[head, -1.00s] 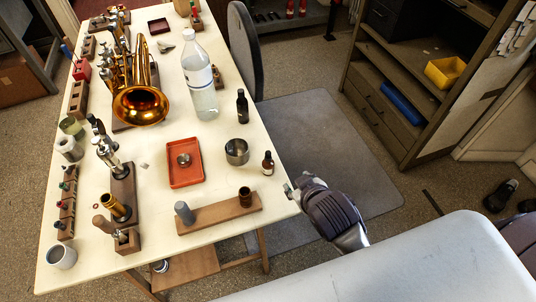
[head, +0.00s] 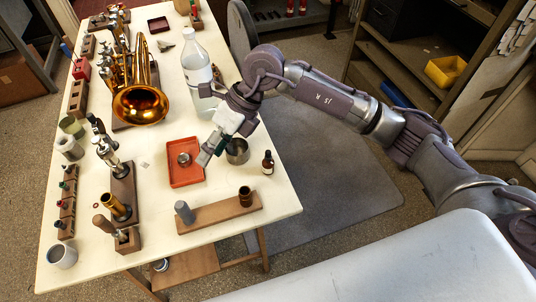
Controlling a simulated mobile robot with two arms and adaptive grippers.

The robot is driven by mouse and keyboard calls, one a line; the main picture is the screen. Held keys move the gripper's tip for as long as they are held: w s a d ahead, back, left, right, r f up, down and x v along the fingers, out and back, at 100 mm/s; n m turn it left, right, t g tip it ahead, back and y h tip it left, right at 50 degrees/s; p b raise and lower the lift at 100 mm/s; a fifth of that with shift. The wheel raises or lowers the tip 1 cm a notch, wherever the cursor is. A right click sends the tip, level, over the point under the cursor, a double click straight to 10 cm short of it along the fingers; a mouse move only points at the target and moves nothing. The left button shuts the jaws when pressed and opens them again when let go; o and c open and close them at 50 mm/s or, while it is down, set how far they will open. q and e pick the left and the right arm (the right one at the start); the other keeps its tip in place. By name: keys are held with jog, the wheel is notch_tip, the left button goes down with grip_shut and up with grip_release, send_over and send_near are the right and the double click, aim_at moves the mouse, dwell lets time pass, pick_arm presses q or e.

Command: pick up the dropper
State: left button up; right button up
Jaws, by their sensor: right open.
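A small brown bottle with a dark cap and pale label (head: 268,162) stands upright near the table's right edge. It may be the dropper, but I cannot make out a separate dropper. My right gripper (head: 209,152) is open and points down-left above the right side of the orange-red tray (head: 186,181). It is left of the brown bottle and apart from it. My left gripper is out of view.
A small round metal piece (head: 184,159) lies in the tray. A wooden block (head: 220,213) holds a grey and a brown cylinder. The brass horn (head: 140,104) and large clear bottle (head: 197,65) stand farther back. Bare tabletop lies between tray and block.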

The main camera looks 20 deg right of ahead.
jog(key=w+d+m+t+h, duration=0.1)
jog(key=w+d+h, duration=0.25)
jog(key=d, duration=0.35)
jog(key=w+d+h, duration=0.2)
jog(key=d+h, duration=0.2)
jog(key=d, duration=0.3)
jog(key=p, duration=0.1)
send_over(268, 150)
notch_tip(268, 150, down, 7)
jog(key=shift+s+r, duration=0.15)
jog(key=shift+f, duration=0.6)
notch_tip(268, 150, down, 4)
jog(key=shift+f+p, duration=0.15)
jog(key=shift+p, duration=0.9)
jog(key=shift+f, duration=0.5)
jog(key=c, duration=0.9)
